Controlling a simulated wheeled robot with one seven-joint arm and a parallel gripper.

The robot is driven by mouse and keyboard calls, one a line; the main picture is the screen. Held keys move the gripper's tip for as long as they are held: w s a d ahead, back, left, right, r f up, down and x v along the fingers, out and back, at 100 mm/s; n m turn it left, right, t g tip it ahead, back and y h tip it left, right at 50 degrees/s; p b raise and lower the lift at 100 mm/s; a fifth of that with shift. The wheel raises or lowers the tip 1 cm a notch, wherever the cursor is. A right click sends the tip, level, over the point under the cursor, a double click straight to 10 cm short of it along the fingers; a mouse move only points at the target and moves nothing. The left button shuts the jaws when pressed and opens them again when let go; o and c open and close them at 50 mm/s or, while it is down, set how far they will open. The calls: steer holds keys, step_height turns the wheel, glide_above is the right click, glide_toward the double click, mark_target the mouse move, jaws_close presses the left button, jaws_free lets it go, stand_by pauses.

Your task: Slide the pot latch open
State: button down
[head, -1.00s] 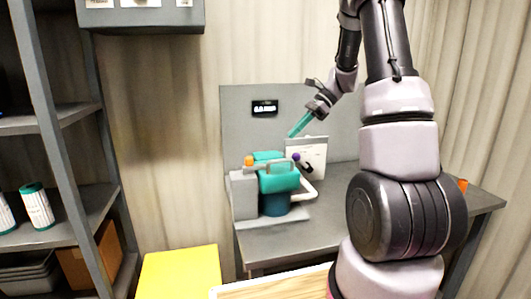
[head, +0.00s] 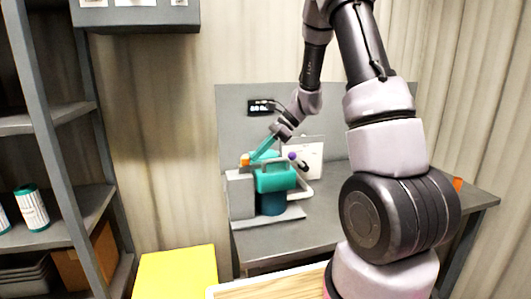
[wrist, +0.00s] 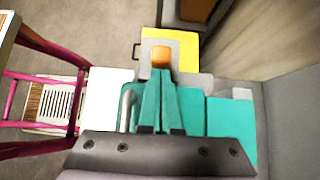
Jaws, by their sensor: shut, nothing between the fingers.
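The pot unit on the bench has a teal top (head: 275,182), a dark blue pot (head: 271,204) below it and a grey block at its left. A small orange piece, which looks like the latch knob (head: 245,160), sits on top of the grey block. It also shows in the wrist view (wrist: 161,58), just beyond my fingertips. My gripper (head: 254,158), with teal fingers, is shut and empty. It points down and left, its tips right beside the orange knob. I cannot tell whether they touch it. In the wrist view my fingers (wrist: 160,78) hide part of the teal top.
A grey carry handle (head: 277,162) and a purple knob (head: 292,156) are on the unit's right part. A white card (head: 312,158) and a small dark display (head: 261,107) are behind it. A yellow box (head: 176,272) stands at the lower left; the bench right of the unit is mostly clear.

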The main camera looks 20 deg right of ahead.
mark_target(244, 157)
steer(key=shift+a, duration=0.15)
steer(key=shift+a, duration=1.95)
steer(key=shift+d, duration=0.2)
steer(key=d, duration=0.3)
steer(key=d+r, duration=0.1)
steer(key=d, duration=0.1)
steer(key=v, duration=0.8)
steer(key=shift+d+r, duration=0.15)
steer(key=shift+r, duration=0.05)
